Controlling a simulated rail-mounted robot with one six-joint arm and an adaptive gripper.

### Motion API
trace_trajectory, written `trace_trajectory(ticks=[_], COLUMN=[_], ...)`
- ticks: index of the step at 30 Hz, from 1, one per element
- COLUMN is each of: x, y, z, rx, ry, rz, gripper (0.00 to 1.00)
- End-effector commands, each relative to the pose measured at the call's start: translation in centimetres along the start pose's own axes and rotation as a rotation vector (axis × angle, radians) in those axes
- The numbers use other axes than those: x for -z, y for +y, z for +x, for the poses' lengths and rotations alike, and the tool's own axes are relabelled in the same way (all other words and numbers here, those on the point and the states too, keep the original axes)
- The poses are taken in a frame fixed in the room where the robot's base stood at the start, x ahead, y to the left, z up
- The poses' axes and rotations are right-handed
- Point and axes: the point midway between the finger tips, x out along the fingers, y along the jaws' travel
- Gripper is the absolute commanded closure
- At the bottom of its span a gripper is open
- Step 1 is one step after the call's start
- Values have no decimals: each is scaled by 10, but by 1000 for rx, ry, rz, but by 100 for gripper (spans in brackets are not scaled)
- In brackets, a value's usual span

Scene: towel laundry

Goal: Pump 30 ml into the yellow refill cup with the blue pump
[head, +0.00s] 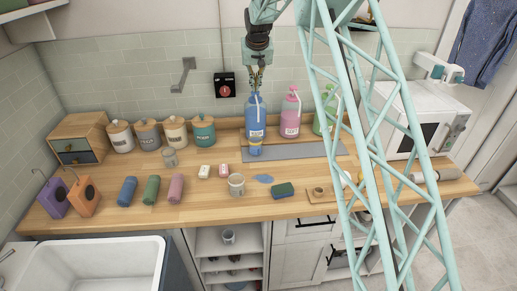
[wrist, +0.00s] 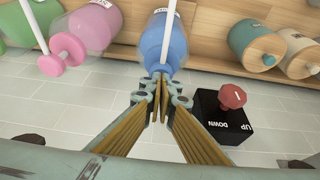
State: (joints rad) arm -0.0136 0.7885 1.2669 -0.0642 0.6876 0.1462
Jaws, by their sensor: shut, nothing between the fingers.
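The blue pump bottle (head: 255,117) stands upright on a grey strip at the back of the counter. It also shows in the wrist view (wrist: 165,45), with a white spout crossing it. The yellow refill cup (head: 255,141) is at the front of the blue bottle, below its spout; I cannot make out its contents. My gripper (head: 257,84) is directly above the blue pump's top, pointing down, shut and empty. In the wrist view its closed fingers (wrist: 158,92) overlap the bottle's edge and hide the pump head. I cannot tell whether they touch it.
A pink pump bottle (head: 291,115) and a green one (head: 325,112) stand to the right. A black box with a red button (head: 224,86) is on the wall to the left. A mug (head: 236,185), blue patch (head: 264,179) and sponge (head: 283,190) lie in front.

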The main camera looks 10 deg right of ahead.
Motion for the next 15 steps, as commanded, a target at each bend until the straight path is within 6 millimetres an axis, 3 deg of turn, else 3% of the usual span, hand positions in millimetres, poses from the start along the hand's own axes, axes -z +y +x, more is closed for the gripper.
trace_trajectory(ticks=[15], x=[-4], y=[0], z=[5], rx=[0], ry=[-5], rz=[0], gripper=[100])
